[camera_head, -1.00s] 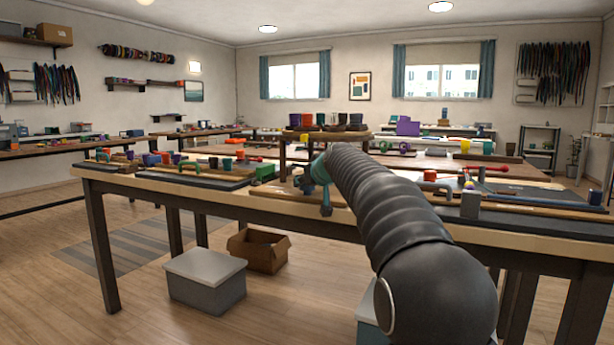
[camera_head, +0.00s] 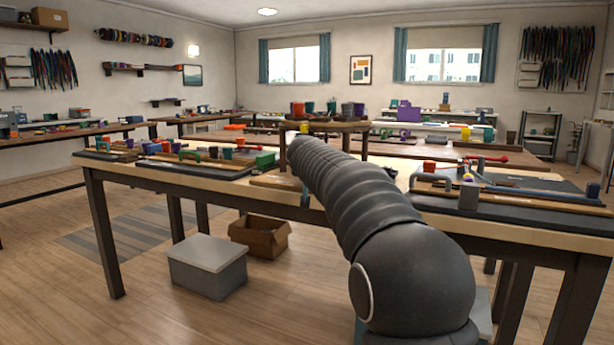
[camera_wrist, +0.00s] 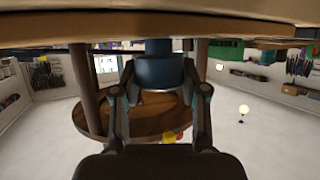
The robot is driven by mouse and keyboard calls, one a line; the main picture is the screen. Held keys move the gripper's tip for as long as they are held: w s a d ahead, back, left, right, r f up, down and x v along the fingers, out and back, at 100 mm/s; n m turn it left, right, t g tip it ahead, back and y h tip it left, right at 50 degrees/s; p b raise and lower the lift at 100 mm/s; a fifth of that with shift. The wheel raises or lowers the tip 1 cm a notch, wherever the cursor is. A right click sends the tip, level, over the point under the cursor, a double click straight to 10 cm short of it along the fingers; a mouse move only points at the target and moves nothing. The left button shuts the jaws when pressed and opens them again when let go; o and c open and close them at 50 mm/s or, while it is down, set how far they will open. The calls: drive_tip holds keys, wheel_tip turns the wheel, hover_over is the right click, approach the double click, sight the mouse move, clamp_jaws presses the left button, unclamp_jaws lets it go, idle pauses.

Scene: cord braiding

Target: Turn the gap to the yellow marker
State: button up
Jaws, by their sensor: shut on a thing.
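The wrist view is upside down and shows the stand's disc (camera_wrist: 150,116) from below, with two legs. My gripper (camera_wrist: 160,88) is under the disc, its fingers closed around a dark blue cylindrical part (camera_wrist: 160,70). My arm hides the gripper in the head view. I cannot tell where the gap is.
Tool boards, small coloured parts and a green box (camera_head: 265,160) lie on the table (camera_head: 400,205) on both sides of the stand. A grey lidded box (camera_head: 207,265) and an open cardboard box (camera_head: 258,236) stand on the floor below.

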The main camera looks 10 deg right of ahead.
drive_tip(key=shift+a+f+m+h+b, duration=0.1)
drive_tip(key=shift+f+m+h+b, duration=0.1)
drive_tip(key=shift+m+h+b, duration=0.75)
drive_tip(key=shift+r+m+g+h+b, duration=0.15)
drive_tip(key=shift+m+g+h+b, duration=0.25)
drive_tip(key=shift+b, duration=0.5)
drive_tip(key=o, duration=1.2)
drive_tip(key=shift+c, duration=0.2)
drive_tip(key=v, duration=1.2)
drive_tip(key=shift+w+r, duration=0.1)
drive_tip(key=shift+n, duration=0.35)
